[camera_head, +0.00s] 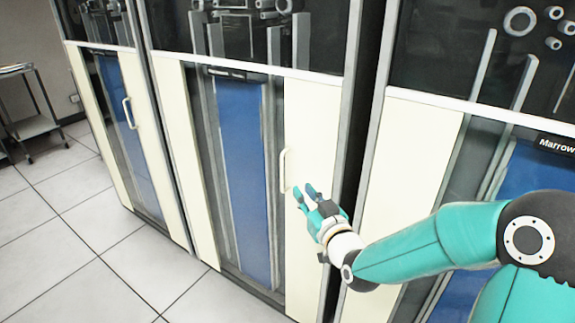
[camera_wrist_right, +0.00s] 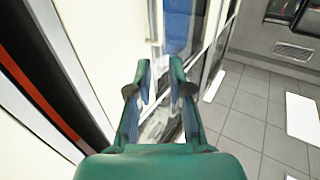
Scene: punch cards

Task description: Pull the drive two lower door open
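The lower door (camera_head: 312,135) of the middle cabinet is cream with a dark glass and blue panel, and looks closed. I cannot read which drive it is. Its white upright handle (camera_head: 283,171) is on the cream strip right of the glass. My right gripper (camera_head: 305,195) is just right of and below the handle, fingers pointing toward the door. In the wrist view the right gripper (camera_wrist_right: 160,80) has its two fingers apart, with nothing clearly between them. The cream door face (camera_wrist_right: 105,35) is ahead and left there. My left gripper is not in view.
A left cabinet with its own white handle (camera_head: 128,113) and a right cabinet labelled "Marrow" (camera_head: 556,145) flank the middle one. A metal cart (camera_head: 30,127) stands far left. The tiled floor (camera_head: 60,240) in front is clear.

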